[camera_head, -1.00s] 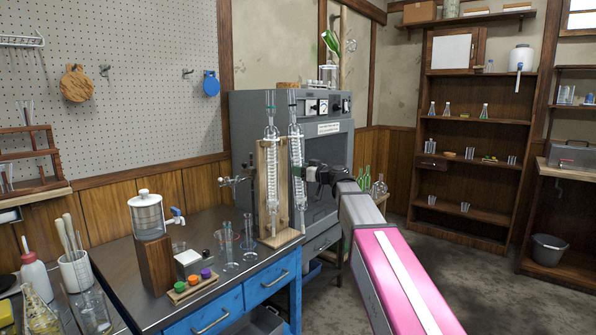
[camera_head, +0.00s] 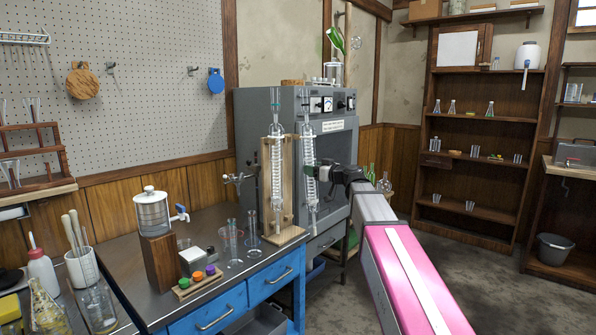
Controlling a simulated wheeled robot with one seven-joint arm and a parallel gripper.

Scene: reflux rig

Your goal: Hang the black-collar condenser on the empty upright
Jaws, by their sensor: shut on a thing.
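My gripper (camera_head: 322,176) is shut on a glass condenser (camera_head: 308,150) with a coiled inside, held nearly upright. The collar colour of this condenser is too small to tell. Just left of it, a second, similar condenser (camera_head: 276,170) hangs in front of a wooden board stand (camera_head: 290,236) on the bench. A thin dark upright (camera_head: 256,190) with a side clamp (camera_head: 238,180) stands left of that board, and I see no condenser on it. My gripper's fingertips are partly hidden by the arm's end.
The dark bench top (camera_head: 210,226) carries a dispenser (camera_head: 152,212) on a wooden block, glass cylinders (camera_head: 232,242) and a rack of coloured caps (camera_head: 197,281). A grey oven (camera_head: 262,108) stands behind the held condenser. Open floor (camera_head: 480,270) lies to the right.

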